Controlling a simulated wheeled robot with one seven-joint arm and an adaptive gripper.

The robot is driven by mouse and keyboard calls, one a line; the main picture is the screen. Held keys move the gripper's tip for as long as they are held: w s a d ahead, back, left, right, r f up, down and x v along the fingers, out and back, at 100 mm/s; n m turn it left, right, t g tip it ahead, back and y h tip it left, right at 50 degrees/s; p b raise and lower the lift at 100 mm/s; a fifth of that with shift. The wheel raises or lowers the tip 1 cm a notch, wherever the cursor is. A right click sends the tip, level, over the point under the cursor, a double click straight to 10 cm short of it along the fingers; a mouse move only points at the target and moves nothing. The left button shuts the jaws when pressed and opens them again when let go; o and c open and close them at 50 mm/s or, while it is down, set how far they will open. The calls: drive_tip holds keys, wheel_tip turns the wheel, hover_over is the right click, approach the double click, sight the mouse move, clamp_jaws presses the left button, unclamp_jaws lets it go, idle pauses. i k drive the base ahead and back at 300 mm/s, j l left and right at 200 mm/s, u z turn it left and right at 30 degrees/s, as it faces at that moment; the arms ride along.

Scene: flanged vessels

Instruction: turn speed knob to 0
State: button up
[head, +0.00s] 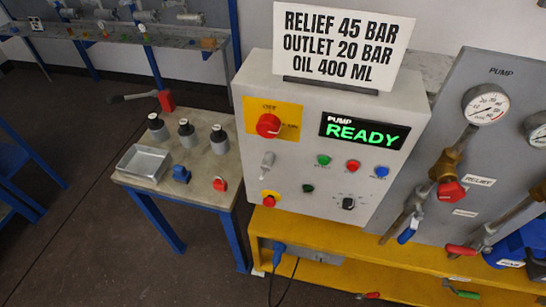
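A grey control box (312,188) stands on a yellow bench. Low on the right of its front is a black rotary knob (348,203) with small marks around it. This is likely the speed knob, but its lettering and pointer are too small to read. A display (364,132) above reads "PUMP READY" in green and white. A large red rotary switch (268,125) sits on a yellow plate at the upper left of the front. My gripper is not in the head view.
Green (323,160), red (352,166) and blue (381,171) buttons sit above the black knob. A red stop button (269,201) is at lower left. A side table (215,172) holds bottles and a tray. A pump panel (508,150) with gauges and valves stands right.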

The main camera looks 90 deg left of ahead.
sight(348, 204)
drive_tip(key=u, duration=2.7)
